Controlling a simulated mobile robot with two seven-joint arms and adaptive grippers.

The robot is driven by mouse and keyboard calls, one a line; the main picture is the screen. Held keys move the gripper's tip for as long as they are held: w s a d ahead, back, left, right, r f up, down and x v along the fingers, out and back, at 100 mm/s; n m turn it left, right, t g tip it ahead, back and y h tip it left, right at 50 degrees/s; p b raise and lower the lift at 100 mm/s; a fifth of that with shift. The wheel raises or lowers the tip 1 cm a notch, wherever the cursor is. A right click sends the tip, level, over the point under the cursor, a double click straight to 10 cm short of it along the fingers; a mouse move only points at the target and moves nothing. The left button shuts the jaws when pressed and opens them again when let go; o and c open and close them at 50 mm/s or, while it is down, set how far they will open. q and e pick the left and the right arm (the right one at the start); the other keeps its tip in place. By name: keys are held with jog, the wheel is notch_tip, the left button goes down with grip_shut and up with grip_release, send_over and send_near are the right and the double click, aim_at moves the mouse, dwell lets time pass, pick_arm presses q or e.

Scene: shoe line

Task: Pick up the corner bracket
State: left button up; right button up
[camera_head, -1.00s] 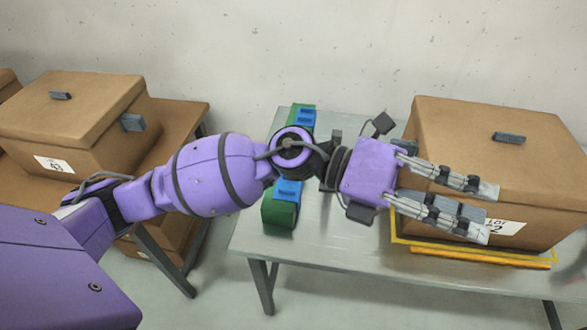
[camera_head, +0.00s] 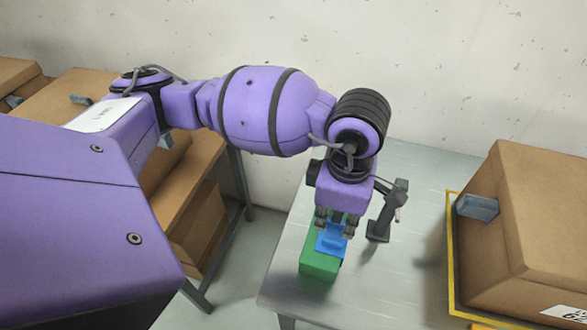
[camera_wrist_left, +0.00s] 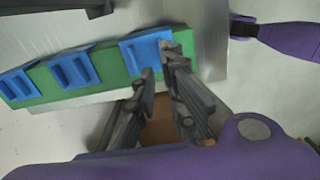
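Blue bracket-like pieces, each with a raised ridge, sit in a row on a long green block (camera_head: 319,266) on the grey table. I take one of these blue pieces (camera_head: 331,240) as the corner bracket. In the left wrist view, it (camera_wrist_left: 133,47) is the rightmost of three. My left gripper (camera_head: 337,226) points down over it. Its two fingers are apart, with the tips close to the ridge, also in the left wrist view (camera_wrist_left: 158,62). I cannot tell whether they touch it. My arm hides the block's far part.
A dark upright stand (camera_head: 379,231) is close to the right of the gripper. A large cardboard box (camera_head: 540,220) stands on a yellow-edged base (camera_head: 451,270) at the right. More boxes are at the left. The table between stand and box is clear.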

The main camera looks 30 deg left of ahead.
aim_at(333, 241)
pick_arm(q)
jog(key=shift+s+d+f, duration=0.1)
jog(key=shift+s+f, duration=0.05)
jog(key=shift+f, duration=0.35)
jog(key=shift+s+d+f, duration=0.1)
jog(key=shift+f, duration=0.4)
notch_tip(333, 241, down, 5)
jog(key=shift+w+r, duration=0.1)
jog(key=shift+r, duration=0.1)
jog(key=shift+f, duration=0.25)
jog(key=shift+c, duration=0.4)
grip_shut()
pick_arm(e)
jog(key=shift+w+d+r, duration=0.1)
jog(key=shift+w+r, duration=0.05)
jog(key=shift+r, duration=0.1)
jog(key=shift+s+f, duration=0.1)
jog(key=shift+s, duration=0.2)
